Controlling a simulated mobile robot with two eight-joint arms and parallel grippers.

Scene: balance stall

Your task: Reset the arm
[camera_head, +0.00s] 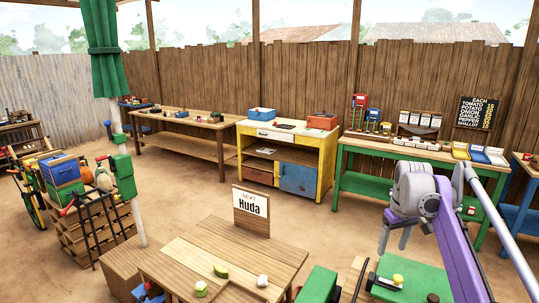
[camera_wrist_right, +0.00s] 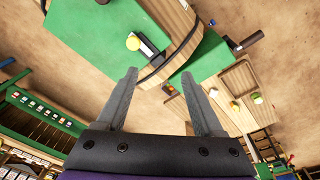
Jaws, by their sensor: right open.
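My right arm comes in from the right in the head view, purple and grey. Its gripper (camera_head: 396,243) points down in the air, with nothing between its fingers. In the right wrist view the two grey fingers of my right gripper (camera_wrist_right: 160,76) stand wide apart, with green surface and brown ground beyond them. My left gripper is not in view.
A wooden table (camera_head: 180,256) with a "Huda" sign (camera_head: 252,211) and small produce pieces stands at the front. A green top (camera_head: 425,283) with a yellow-topped device (camera_head: 397,279) lies below my right gripper. A yellow cabinet (camera_head: 327,151) and green bench (camera_head: 375,145) stand behind open ground.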

